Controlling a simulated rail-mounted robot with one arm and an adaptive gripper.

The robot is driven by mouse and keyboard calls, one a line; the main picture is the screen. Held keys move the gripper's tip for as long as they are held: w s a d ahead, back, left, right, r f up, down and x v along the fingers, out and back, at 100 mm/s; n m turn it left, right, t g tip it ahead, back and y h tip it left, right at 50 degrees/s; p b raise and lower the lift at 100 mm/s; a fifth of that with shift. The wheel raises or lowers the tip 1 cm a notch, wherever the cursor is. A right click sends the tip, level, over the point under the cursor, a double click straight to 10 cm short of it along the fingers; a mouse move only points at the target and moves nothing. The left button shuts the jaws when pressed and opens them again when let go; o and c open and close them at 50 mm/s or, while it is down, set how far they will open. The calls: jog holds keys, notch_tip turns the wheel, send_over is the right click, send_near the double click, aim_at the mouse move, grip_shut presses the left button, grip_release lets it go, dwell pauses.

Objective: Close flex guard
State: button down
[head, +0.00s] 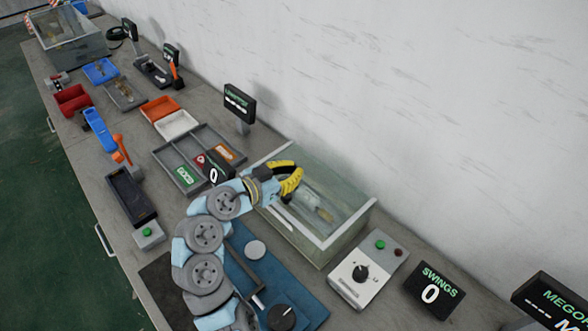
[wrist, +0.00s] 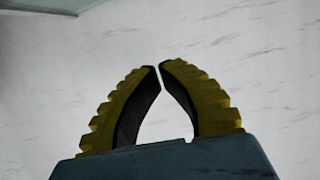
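A clear-walled box (head: 350,220) with a pale rim stands against the wall at the right of the bench; I take it to be the flex guard. Parts inside show through it. I cannot tell whether its clear cover is raised or down. My gripper (head: 296,182), with yellow ribbed fingers, is over the left part of the box and hides some of its rim. Contact with the box cannot be told. In the wrist view, the gripper's fingertips (wrist: 159,66) meet or nearly meet, with nothing between them and the pale wall behind.
A control box with a knob (head: 361,273) and a SWINGS display reading 0 (head: 434,291) stand right of the guard. A blue mat (head: 273,271) lies in front. A grey divided tray (head: 165,156) is to the left. Another clear box (head: 85,45) is at the far end.

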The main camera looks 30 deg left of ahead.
jog(key=shift+r, duration=0.1)
dwell(0.3)
jog(key=s+a+p, duration=0.1)
jog(key=s+a, duration=0.1)
jog(key=s, duration=0.7)
jog(key=shift+s, duration=0.15)
jog(key=shift+r, duration=0.1)
